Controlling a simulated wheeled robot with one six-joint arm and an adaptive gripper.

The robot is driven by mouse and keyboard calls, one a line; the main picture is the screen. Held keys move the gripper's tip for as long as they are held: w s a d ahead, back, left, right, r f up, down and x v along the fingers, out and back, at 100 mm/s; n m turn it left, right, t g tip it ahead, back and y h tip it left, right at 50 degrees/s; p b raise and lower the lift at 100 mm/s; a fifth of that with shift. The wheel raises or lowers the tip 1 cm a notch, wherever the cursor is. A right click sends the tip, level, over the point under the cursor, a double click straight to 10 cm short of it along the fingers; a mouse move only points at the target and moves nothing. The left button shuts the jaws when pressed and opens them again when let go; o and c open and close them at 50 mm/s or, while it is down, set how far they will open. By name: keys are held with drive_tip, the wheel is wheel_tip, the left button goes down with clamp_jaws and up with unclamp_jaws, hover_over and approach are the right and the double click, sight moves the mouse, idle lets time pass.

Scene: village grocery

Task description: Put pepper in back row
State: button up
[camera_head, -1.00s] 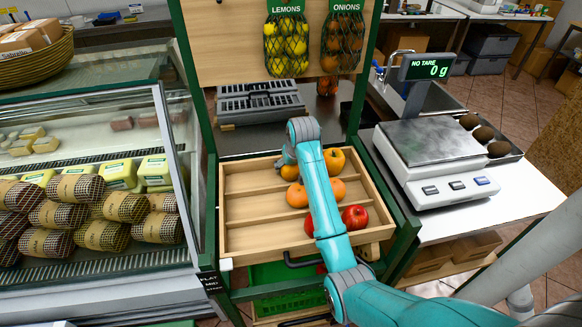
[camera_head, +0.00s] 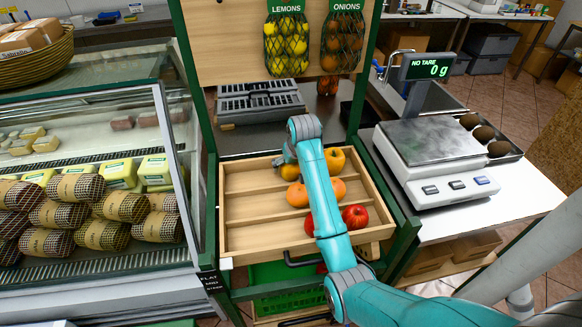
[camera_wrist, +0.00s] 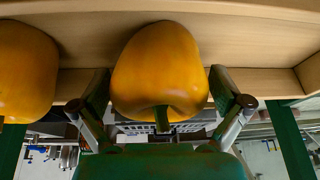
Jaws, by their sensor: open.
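A yellow-orange pepper (camera_head: 291,172) sits in the back row of the wooden tray (camera_head: 228,215), near the middle. My gripper (camera_head: 285,163) is over it at the back of the tray, partly hidden by my own arm. In the wrist view the pepper (camera_wrist: 157,70) is between the two spread fingers of my gripper (camera_wrist: 160,100), its stem toward the bottom of the picture. I cannot tell whether the fingers touch it. A second yellow pepper (camera_head: 335,158) is to its right in the same row; it shows at the left in the wrist view (camera_wrist: 24,72).
Oranges (camera_head: 297,195) lie in the middle row and red apples (camera_head: 354,216) in the front row. The left part of the tray is bare. Green posts (camera_head: 407,245) flank it. A scale (camera_head: 430,150) stands at the right, a glass display case (camera_head: 165,150) at the left.

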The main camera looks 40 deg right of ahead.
drive_tip(key=v, duration=1)
drive_tip(key=shift+s+a+r, duration=0.1)
drive_tip(key=shift+r, duration=0.25)
